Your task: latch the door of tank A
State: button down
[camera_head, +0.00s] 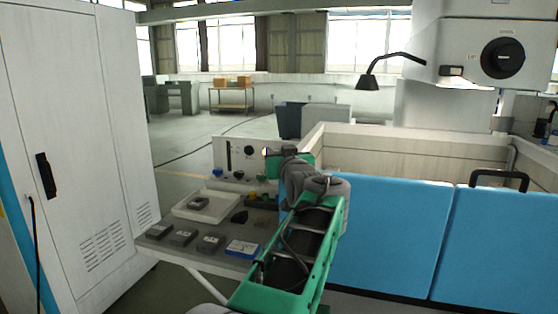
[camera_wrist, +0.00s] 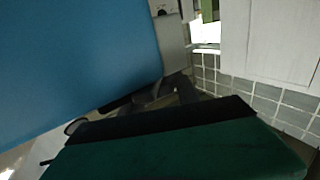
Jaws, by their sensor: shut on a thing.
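Two blue door panels close the front of the pale tank; the left panel (camera_head: 390,235) stands just right of my arm in the head view. A blue panel also fills the upper left of the wrist view (camera_wrist: 70,65). My gripper (camera_wrist: 162,96) is at the edge of that blue panel. It is shut on a dark part there, which is mostly hidden behind the dark green body in the foreground. I cannot make out the latch's shape or position. In the head view my forearm and wrist cover the left end of the tank front.
A small table (camera_head: 195,250) with a white tray (camera_head: 225,207), several grey blocks and a blue box (camera_head: 242,248) stands left of my arm. A white cabinet (camera_head: 70,130) is at the far left. A black handle (camera_head: 500,174) rises at the right panel. Open floor lies behind.

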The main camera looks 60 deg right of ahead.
jog(key=n+t+y+p, duration=0.1)
jog(key=n+t+y, duration=0.2)
jog(key=shift+s+d, duration=0.15)
jog(key=shift+n+t+y+p, duration=0.6)
jog(key=shift+n+y+p, duration=0.1)
jog(key=shift+y, duration=0.5)
jog(key=c, duration=0.9)
grip_release()
jog(key=shift+w, duration=0.2)
jog(key=b+v, duration=0.1)
jog(key=v, duration=0.6)
jog(key=shift+s+a+f, duration=0.1)
jog(key=shift+s+a, duration=0.1)
jog(key=shift+s, duration=0.15)
jog(key=shift+a, duration=0.1)
